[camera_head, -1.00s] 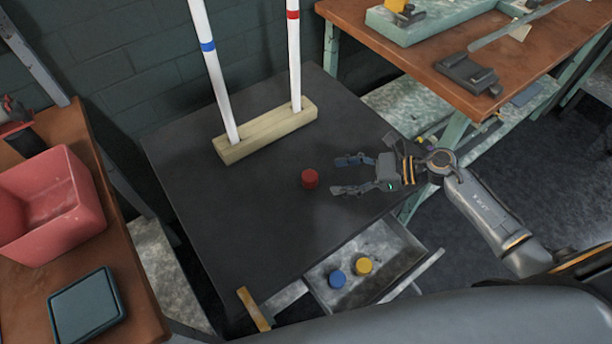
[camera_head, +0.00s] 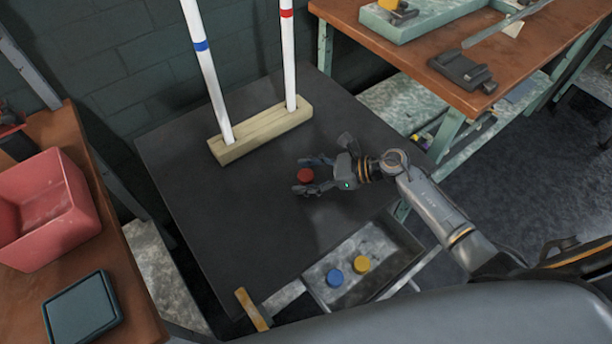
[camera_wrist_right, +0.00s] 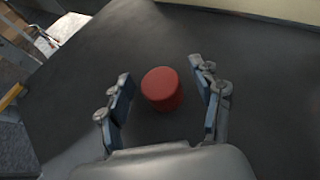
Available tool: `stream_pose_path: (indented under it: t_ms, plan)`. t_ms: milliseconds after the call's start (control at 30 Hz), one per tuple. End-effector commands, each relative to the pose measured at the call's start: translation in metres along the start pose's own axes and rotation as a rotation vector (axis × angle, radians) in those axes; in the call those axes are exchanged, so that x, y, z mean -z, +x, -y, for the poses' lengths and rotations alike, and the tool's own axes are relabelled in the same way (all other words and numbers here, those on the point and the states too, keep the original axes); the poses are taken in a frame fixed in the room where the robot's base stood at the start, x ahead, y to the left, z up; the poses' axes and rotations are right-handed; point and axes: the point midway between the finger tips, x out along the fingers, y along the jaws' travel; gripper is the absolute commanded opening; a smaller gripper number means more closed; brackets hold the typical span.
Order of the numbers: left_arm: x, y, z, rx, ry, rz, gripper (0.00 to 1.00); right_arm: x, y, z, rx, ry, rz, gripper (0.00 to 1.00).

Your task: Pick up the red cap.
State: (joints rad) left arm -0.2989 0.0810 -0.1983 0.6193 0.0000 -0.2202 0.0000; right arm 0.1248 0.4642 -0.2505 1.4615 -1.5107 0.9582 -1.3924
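The red cap (camera_head: 306,175) stands on the dark table top. My right gripper (camera_head: 309,175) is low over the table, with its fingers pointing left and one on each side of the cap. In the right wrist view the red cap (camera_wrist_right: 161,88) sits between the two open fingers of the right gripper (camera_wrist_right: 162,95), near their tips. A gap shows between the cap and each finger. My left gripper is not in view.
A wooden block (camera_head: 262,133) holds two white tubes behind the cap. An open drawer (camera_head: 383,262) at the front holds a blue cap (camera_head: 335,277) and a yellow cap (camera_head: 362,264). A pink bin (camera_head: 45,210) stands at left. The table left of the cap is clear.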

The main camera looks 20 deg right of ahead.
Motion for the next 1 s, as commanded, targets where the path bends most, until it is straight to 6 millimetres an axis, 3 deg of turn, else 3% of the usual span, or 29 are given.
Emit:
stream_pose_path:
  t_ms: [33, 200, 667, 867, 1000]
  plan:
    - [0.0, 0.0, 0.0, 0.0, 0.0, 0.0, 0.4, 0.0, 0.0, 0.0, 0.0, 0.0, 0.0, 0.53]
    - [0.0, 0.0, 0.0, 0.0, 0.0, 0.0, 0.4, 0.0, 0.0, 0.0, 0.0, 0.0, 0.0, 0.21]
    - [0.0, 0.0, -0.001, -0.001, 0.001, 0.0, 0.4, -0.003, -0.002, 0.0, 0.0, -0.001, 0.0, 0.17]
    - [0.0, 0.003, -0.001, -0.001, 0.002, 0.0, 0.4, -0.023, -0.011, 0.001, 0.001, -0.007, 0.0, 0.17]
    - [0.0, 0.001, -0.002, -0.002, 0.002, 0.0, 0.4, -0.043, -0.037, -0.012, -0.002, -0.006, -0.004, 0.17]
